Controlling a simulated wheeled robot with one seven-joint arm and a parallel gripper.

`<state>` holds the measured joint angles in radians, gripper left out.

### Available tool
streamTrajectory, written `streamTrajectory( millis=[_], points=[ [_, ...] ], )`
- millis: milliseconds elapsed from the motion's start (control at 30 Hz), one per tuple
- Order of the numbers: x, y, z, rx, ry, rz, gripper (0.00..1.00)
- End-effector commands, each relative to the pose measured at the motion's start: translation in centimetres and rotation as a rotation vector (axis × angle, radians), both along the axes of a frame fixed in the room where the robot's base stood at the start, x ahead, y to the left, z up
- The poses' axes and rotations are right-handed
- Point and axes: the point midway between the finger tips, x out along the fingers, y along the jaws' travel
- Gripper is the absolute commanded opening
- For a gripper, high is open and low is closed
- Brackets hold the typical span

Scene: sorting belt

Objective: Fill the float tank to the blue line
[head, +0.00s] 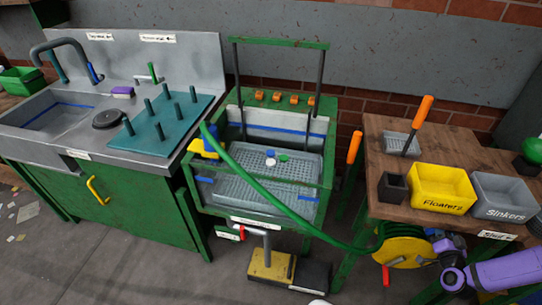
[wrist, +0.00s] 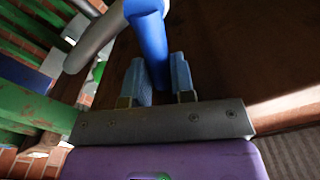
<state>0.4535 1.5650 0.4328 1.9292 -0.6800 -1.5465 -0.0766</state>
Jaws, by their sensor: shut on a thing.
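The float tank (head: 325,165) stands in the middle of the head view, in a green frame with a see-through front. A blue line (head: 262,129) runs along its back wall. A grey perforated tray (head: 255,180) and a few small caps show inside; I cannot tell the water level. A green hose (head: 285,207) arches from the tank's left rim to a yellow reel (head: 400,252). My gripper (wrist: 158,75) is shut on a blue handle (wrist: 148,35), beside a grey pipe-like part (wrist: 95,42). In the head view my purple arm reaches in beside the reel.
A wooden bench (head: 445,155) at right carries a yellow Floaters bin (head: 440,187) and a grey Sinkers bin (head: 505,195). A sink unit (head: 150,165) with a teal peg board (head: 170,120) stands at left. A yellow and black pedal block (head: 270,267) is on the floor below the tank.

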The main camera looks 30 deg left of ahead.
Motion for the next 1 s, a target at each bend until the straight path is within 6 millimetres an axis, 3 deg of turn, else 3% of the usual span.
streamTrajectory(
  millis=[467, 733, 1000],
  points=[
    [0.0, 0.1, 0.0, -0.005, -0.002, 0.002, 0.01],
    [-0.4, 1.3, 0.4, -0.22, -0.071, 0.005, 0.01],
    [-0.4, 1.3, 0.5, -0.249, -0.081, 0.001, 0.01]
  ],
)
